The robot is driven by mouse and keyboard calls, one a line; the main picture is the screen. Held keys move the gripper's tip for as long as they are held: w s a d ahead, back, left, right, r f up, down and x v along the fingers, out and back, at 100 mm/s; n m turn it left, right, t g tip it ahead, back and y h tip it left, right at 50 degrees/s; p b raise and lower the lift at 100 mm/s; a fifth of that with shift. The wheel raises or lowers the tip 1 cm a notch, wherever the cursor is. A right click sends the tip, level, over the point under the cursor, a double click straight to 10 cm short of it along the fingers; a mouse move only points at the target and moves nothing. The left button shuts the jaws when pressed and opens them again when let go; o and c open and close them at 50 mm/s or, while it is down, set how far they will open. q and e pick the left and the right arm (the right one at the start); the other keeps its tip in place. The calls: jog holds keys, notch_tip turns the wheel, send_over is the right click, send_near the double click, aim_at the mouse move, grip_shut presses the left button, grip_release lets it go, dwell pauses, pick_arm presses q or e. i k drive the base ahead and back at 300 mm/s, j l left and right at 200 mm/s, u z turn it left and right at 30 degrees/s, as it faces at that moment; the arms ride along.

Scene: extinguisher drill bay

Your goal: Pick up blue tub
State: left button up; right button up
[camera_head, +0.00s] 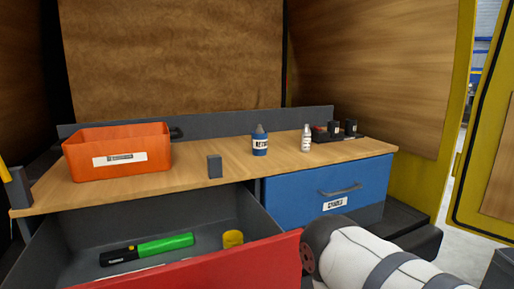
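The blue tub (260,143) is a small round container with a white label and a dark grey cone-shaped top. It stands upright on the wooden bench top (225,172), right of the centre, with nothing touching it. Neither of my grippers shows in the head view. A white and grey banded part at the lower right looks like my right arm, and no fingers can be seen on it.
An orange bin (118,152) stands left, a grey block (214,166) nearer the middle. A white bottle (306,138) and a dark tray (334,132) stand right of the tub. The open red-fronted drawer (225,270) holds a green-and-black torch (148,249) and yellow cup (233,238). A blue drawer (300,194) is shut.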

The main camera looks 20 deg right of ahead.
aim_at(259, 141)
jog(key=l+z, duration=0.15)
jog(key=l, duration=0.3)
jog(key=i+l+z, duration=0.15)
jog(key=l, duration=0.25)
jog(key=i+l+z, duration=0.1)
jog(key=l, duration=0.35)
